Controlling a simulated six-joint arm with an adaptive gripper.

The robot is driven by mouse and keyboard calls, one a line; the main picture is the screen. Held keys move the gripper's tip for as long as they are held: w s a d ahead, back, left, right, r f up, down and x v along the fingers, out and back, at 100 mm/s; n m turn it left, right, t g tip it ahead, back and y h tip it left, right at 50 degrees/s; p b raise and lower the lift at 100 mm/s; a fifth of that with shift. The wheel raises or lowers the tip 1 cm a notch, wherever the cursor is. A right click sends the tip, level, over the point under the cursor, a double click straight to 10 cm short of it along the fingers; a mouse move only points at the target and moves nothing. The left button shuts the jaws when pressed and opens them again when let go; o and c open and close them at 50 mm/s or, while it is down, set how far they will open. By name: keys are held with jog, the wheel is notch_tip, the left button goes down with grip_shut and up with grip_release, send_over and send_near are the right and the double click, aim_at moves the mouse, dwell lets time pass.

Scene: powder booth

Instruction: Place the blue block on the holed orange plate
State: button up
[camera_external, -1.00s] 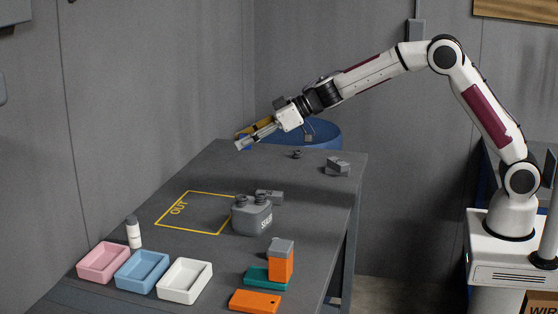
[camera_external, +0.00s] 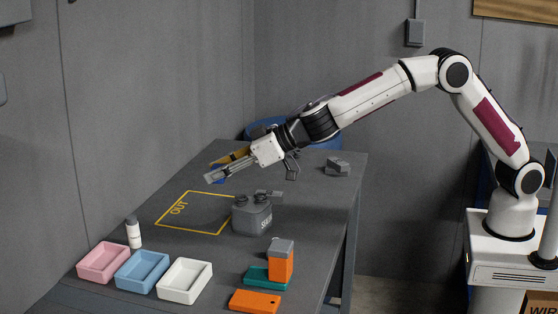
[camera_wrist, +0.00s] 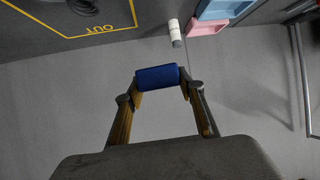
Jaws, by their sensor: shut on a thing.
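My gripper (camera_wrist: 158,82) is shut on the blue block (camera_wrist: 157,76), which sits between the fingertips in the wrist view. The holed orange plate (camera_external: 255,302) lies flat at the near edge of the table, far from my gripper.
Pink (camera_external: 103,262), blue (camera_external: 142,271) and white (camera_external: 185,279) trays and a white bottle (camera_external: 133,232) stand left.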

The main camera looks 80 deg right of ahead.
jog(key=s+a+m+h, duration=0.1)
jog(key=s+a, duration=0.7)
jog(key=a, duration=0.6)
jog(key=m+h, duration=0.1)
send_over(268, 307)
notch_tip(268, 307, down, 5)
jog(key=shift+f, duration=0.2)
jog(key=shift+f, duration=3.1)
jog(key=shift+f, duration=1.85)
jog(key=shift+f, duration=0.15)
